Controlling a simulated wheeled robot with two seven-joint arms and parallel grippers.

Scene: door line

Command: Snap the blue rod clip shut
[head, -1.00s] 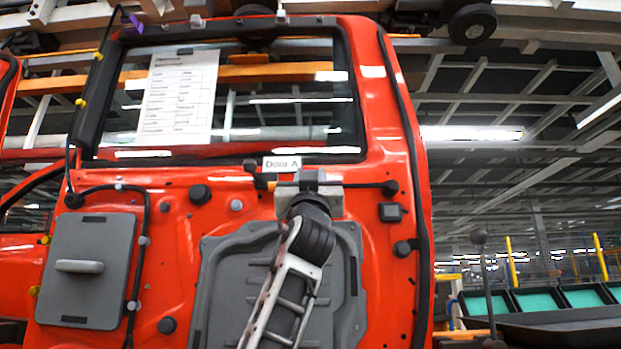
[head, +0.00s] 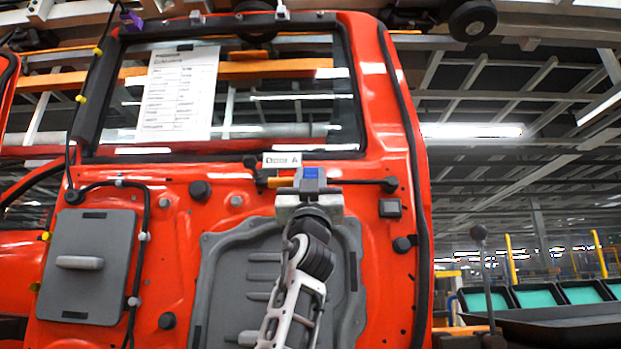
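The red door panel (head: 180,240) fills the left and middle of the head view. A dark rod (head: 355,185) runs across it below the label "Door A" (head: 281,160). My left gripper (head: 311,185) is at the middle of this rod, in front of it, and hides that stretch. A small blue patch (head: 311,173) shows at the gripper's tip, which looks like the blue rod clip. Whether the clip is open or shut is hidden. The gripper's fingers cannot be told apart here. My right gripper is not in view.
A grey cover plate (head: 228,290) lies behind my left arm. A grey panel with a handle (head: 92,265) is at the left. A printed sheet (head: 179,95) hangs on the window. Green-lined bins (head: 537,297) stand at the lower right.

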